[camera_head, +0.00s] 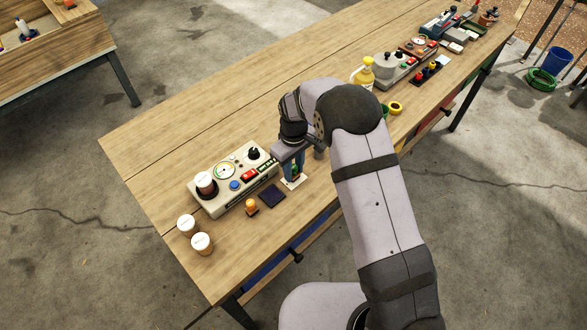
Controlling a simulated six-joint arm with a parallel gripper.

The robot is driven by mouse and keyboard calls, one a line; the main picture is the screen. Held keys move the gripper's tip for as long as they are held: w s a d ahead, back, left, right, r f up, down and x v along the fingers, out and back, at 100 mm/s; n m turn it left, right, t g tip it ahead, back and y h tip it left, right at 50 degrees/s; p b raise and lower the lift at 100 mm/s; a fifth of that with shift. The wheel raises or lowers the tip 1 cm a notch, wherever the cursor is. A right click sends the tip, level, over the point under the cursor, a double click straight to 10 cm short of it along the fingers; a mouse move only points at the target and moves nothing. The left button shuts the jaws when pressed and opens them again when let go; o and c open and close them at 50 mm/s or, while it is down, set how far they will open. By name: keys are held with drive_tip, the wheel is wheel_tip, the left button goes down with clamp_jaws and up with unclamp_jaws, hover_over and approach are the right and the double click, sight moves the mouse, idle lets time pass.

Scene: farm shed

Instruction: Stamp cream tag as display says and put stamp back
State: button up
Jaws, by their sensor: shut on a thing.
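My gripper (294,171) points down near the front edge of the table and is shut on a small stamp (295,170) with some green on it; the fingers hide most of it. A pale cream tag (292,184) lies right under the stamp. I cannot tell whether stamp and tag touch. A second stamp with an orange knob (251,206) stands to the left. A dark ink pad (272,195) lies between that stamp and the tag. The grey device (222,178) behind them has a small green display (266,165), too small to read.
Two white-lidded jars (201,243) stand at the table's left end. A yellow bottle (364,73), a yellow ring (395,107) and more devices stand farther right. The table's back left is clear.

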sight(294, 166)
drive_tip(key=shift+s+f, duration=0.1)
drive_tip(key=shift+f, duration=0.35)
idle(1.3)
drive_tip(key=shift+r, duration=0.2)
drive_tip(key=shift+r+p, duration=2.25)
drive_tip(key=shift+r, duration=1.2)
